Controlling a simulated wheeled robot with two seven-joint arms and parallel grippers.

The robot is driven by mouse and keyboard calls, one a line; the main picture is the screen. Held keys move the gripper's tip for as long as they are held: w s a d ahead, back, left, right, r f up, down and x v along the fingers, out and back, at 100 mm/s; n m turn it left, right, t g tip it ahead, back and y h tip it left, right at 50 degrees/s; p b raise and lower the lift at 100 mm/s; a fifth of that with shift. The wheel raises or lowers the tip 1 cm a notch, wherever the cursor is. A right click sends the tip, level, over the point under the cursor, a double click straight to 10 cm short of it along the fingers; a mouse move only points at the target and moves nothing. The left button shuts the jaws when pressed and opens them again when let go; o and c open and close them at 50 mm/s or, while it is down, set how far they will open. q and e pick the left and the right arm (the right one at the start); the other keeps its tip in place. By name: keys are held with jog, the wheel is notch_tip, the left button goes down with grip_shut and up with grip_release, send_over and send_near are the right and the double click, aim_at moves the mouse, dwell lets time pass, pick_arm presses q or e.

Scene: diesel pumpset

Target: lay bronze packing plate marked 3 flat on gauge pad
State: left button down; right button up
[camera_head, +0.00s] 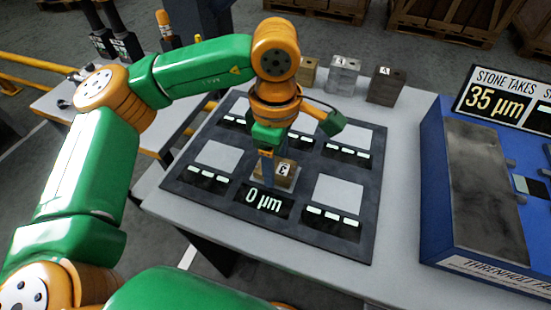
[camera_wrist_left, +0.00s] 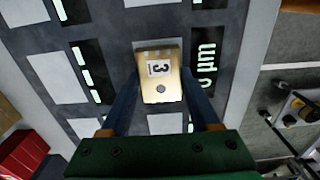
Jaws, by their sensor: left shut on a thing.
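The bronze packing plate (camera_head: 287,170) shows its white label with the 3 facing up. It also shows in the left wrist view (camera_wrist_left: 160,88), with a round dark spot beside the label. My left gripper (camera_head: 270,168) is shut on the plate, one finger along each side of it in the wrist view (camera_wrist_left: 161,78). The plate is over the pale gauge pad (camera_head: 260,184) behind the display (camera_head: 264,199), which reads 0 µm. The plate looks about level and hides most of the pad. I cannot tell whether it touches the pad. My right gripper is out of view.
The dark gauge board (camera_head: 225,205) has several other bare pale pads with small lit displays. Bronze (camera_head: 308,73), silver (camera_head: 343,76) and dark (camera_head: 386,86) blocks stand behind it. A blue machine (camera_head: 480,190) is at the right, with a sign (camera_head: 500,100) reading 35 µm.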

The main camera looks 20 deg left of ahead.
pick_arm(q)
jog(key=shift+f, duration=0.2)
jog(key=shift+c, duration=0.2)
grip_release()
jog(key=shift+r, duration=0.1)
notch_tip(320, 180, up, 7)
jog(key=shift+r, duration=0.1)
jog(key=shift+r+p, duration=2.95)
